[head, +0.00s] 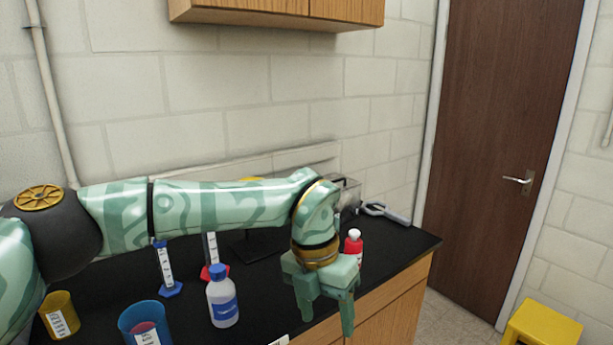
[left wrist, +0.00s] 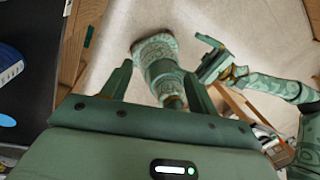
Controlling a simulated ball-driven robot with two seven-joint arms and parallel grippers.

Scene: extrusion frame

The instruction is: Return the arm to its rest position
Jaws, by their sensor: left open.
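My left arm (head: 215,205) reaches in from the left above the black bench. Its gripper (head: 327,312) hangs fingers-down past the bench's front edge at the right, open and empty. In the left wrist view, the two fingers of my left gripper (left wrist: 158,88) stand apart with nothing between them. Beyond them parts of my own body and the pale floor show. My right gripper (left wrist: 212,58) shows in the left wrist view at the upper right, its two fingers apart with nothing visible between them.
On the black bench (head: 385,236) stand a white bottle with blue cap (head: 223,303), a red bottle (head: 354,247), a blue cup (head: 143,317), a yellow cup (head: 60,315) and cylinders (head: 165,268). A wall cupboard (head: 280,8) hangs above. A yellow stool (head: 543,325) stands right.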

